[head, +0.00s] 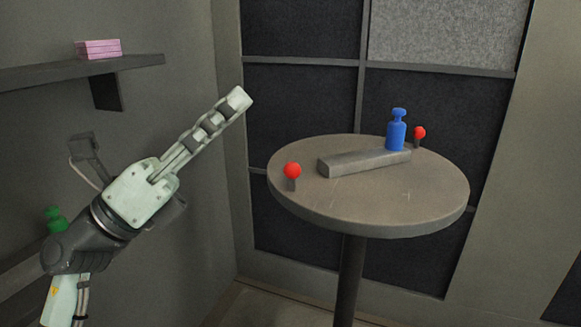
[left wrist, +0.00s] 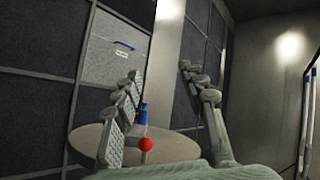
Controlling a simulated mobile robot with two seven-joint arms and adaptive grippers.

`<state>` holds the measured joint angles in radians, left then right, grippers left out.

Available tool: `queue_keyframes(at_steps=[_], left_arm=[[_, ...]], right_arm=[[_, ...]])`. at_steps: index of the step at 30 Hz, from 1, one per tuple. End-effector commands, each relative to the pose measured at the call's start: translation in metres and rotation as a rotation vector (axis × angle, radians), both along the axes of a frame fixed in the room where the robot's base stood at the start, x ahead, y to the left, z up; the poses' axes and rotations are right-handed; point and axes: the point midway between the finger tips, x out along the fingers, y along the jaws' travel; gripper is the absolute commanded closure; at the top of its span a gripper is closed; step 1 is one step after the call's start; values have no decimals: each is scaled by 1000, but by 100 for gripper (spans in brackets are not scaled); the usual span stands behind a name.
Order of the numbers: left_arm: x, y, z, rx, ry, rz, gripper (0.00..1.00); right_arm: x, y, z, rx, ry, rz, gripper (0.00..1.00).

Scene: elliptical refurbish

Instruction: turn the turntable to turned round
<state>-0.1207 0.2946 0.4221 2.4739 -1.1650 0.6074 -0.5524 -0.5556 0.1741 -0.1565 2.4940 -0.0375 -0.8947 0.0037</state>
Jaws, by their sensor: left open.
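The turntable (head: 340,205) is a round grey-brown top on a dark post, right of centre in the head view; part of its top also shows in the left wrist view (left wrist: 84,140). Two red knobs stand on its rim, one near left (head: 292,171) and one far right (head: 419,132). One red knob (left wrist: 146,144) shows in the left wrist view. My left gripper (head: 240,98) is open and empty, left of the turntable and apart from it, pointing up and right. My right gripper is in neither view.
A grey bar (head: 362,163) lies across the turntable, with a blue weight-shaped object (head: 396,132) at its far right end. A wall shelf (head: 60,72) at left holds a pink box (head: 98,49). A green object (head: 55,218) sits low at left. Panelled walls stand behind.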

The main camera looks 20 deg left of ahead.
Motion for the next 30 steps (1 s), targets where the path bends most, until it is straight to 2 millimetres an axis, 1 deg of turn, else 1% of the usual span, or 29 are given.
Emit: queue_keyframes(at_steps=[1,3,6,9,12,14,17,24,30], left_arm=[[-2,-10,-10,182,-47,33,58],[0,-18,-31,415,-81,74,58],[6,-15,-59,668,-90,122,58],[10,-7,-80,824,-80,150,58],[13,-3,-89,896,-69,162,58],[16,-4,-91,910,-67,163,58],[24,-13,-91,910,-66,160,58],[50,-43,-90,907,-67,158,58],[63,-57,-92,907,-66,160,58]], right_arm=[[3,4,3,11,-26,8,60],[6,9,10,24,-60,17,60],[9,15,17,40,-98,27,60],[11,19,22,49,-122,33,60],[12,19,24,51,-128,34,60],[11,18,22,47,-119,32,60],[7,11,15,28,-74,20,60],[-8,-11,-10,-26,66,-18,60],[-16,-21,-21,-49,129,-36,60]])
